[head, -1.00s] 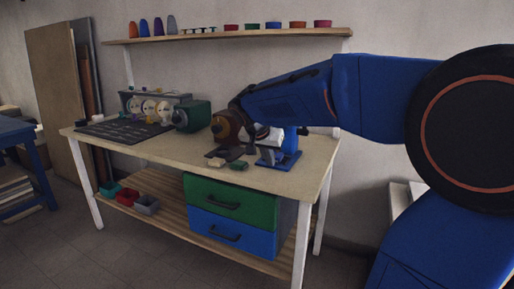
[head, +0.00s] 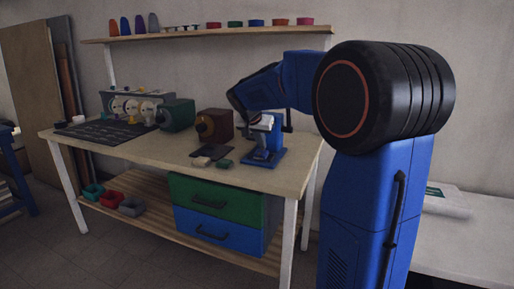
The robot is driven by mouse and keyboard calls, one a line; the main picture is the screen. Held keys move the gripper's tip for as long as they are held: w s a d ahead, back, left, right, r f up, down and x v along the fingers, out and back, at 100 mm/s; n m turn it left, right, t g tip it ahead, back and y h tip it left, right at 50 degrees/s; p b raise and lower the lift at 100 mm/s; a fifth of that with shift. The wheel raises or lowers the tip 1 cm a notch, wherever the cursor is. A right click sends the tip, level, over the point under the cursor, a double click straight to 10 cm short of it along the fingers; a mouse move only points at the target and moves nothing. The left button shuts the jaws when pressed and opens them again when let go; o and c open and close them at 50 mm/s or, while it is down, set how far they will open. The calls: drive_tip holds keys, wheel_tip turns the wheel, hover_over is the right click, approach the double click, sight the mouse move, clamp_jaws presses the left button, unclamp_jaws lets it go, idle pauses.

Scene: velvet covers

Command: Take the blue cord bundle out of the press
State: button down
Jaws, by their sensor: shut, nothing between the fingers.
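The blue press (head: 266,154) stands on the right part of the workbench, with a blue base and a dark upright handle at its right. My gripper (head: 262,124), pale grey and small in the view, is at the top of the press, in front of its upper part. It is shut and looks empty. I cannot tell whether it touches the press. I cannot make out the blue cord bundle; the gripper and wrist cover part of the press, and its blue parts blend together.
A brown box with an orange knob (head: 214,126) and a green machine (head: 176,115) stand left of the press. A beige block (head: 201,162) and a green block (head: 225,164) lie in front. A shelf with coloured cups (head: 206,32) hangs above.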

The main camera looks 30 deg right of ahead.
sight(260, 155)
drive_tip(key=shift+d+f, duration=0.1)
drive_tip(key=shift+f, duration=0.75)
drive_tip(key=shift+s+a, duration=0.6)
drive_tip(key=shift+a, duration=0.2)
drive_tip(key=shift+s+a, duration=0.6)
drive_tip(key=shift+a, duration=0.15)
drive_tip(key=shift+r, duration=0.1)
drive_tip(key=shift+r, duration=0.7)
